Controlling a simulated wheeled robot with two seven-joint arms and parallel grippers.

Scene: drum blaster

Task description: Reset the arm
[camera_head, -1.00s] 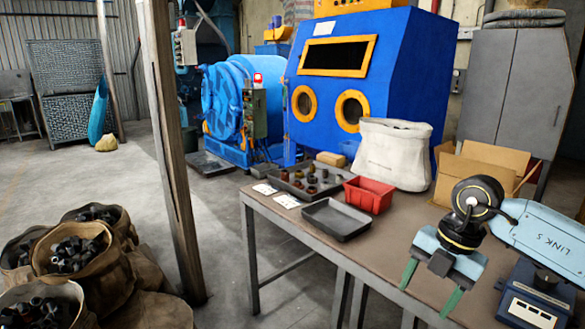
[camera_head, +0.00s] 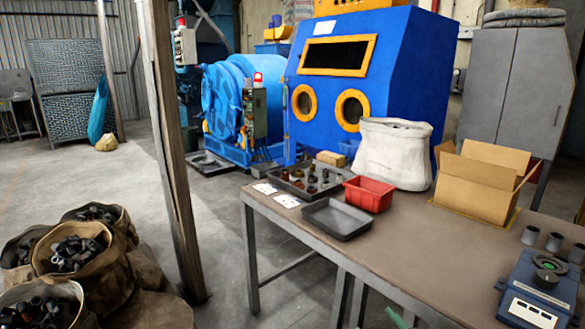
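A small green piece of my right gripper (camera_head: 398,318) shows at the bottom edge of the head view, in front of the table's near edge. The rest of that gripper and its arm are out of frame, so its opening is hidden. My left gripper and arm are not in view.
The table (camera_head: 400,252) holds a grey tray of small parts (camera_head: 305,180), an empty dark tray (camera_head: 338,218), a red bin (camera_head: 369,194), a white sack (camera_head: 392,154), an open cardboard box (camera_head: 477,187) and a blue device (camera_head: 540,290). A post (camera_head: 168,150) stands left. The table's middle is clear.

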